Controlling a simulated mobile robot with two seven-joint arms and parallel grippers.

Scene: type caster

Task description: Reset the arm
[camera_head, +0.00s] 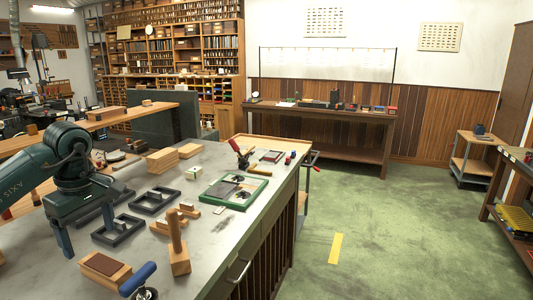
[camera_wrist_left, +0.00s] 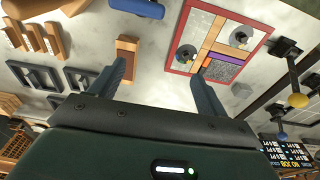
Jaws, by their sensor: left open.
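My left gripper (camera_head: 88,236) is dark green and hangs from my arm at the left of the head view, above the grey worktop (camera_head: 215,160). Its two fingers are spread apart with nothing between them. In the wrist view the open left gripper (camera_wrist_left: 163,78) also shows empty, with a wooden block (camera_wrist_left: 127,44) beyond one finger and a red-framed tray (camera_wrist_left: 257,40) beyond the other. My right gripper is not in view.
Dark rectangular frames (camera_head: 118,232), an upright wooden piece (camera_head: 178,250), a wooden block with a blue-handled tool (camera_head: 138,278) and a green-framed tray (camera_head: 205,194) lie on the worktop. Green floor (camera_head: 385,230) is open at the right.

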